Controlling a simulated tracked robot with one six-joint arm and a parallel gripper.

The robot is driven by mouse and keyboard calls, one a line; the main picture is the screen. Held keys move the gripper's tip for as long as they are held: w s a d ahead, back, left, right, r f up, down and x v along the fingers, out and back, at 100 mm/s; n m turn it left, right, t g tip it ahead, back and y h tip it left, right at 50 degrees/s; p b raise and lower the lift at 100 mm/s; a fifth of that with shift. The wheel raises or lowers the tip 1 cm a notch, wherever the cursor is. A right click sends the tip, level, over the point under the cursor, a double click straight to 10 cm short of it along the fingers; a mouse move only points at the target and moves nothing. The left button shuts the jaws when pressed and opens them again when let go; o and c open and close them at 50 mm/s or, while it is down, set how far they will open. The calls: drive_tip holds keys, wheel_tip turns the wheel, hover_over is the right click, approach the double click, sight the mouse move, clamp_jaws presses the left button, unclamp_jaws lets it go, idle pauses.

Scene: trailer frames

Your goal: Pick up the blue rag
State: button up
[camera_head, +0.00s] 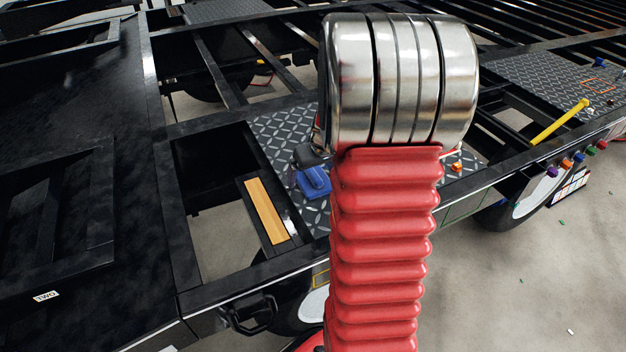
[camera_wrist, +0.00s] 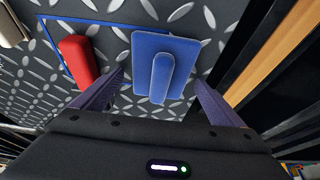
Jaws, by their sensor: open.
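The blue rag (camera_wrist: 178,50) lies flat on a diamond-pattern metal plate in the wrist view, with a raised blue ridge along its middle. In the head view it shows as a small blue patch (camera_head: 314,183) left of my red arm. My gripper (camera_wrist: 160,80) is open and empty, its two dark purple fingers spread left and right of the rag. The fingertips look apart from the rag, but I cannot tell their height above the plate. In the head view my arm hides most of the gripper.
A red block (camera_wrist: 77,60) lies close left of the left finger, by a blue outline on the plate. A wooden strip (camera_head: 266,210) and black frame rails lie to one side. A yellow bar (camera_head: 560,121) and several coloured knobs are at the right.

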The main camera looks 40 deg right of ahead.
sight(313, 173)
drive_tip(key=shift+f, duration=0.15)
drive_tip(key=shift+c, duration=0.2)
drive_tip(key=c, duration=1.1)
wheel_tip(313, 173, up, 10)
drive_tip(key=shift+r, duration=0.15)
idle(0.4)
drive_tip(key=o, duration=0.5)
drive_tip(key=c, duration=0.4)
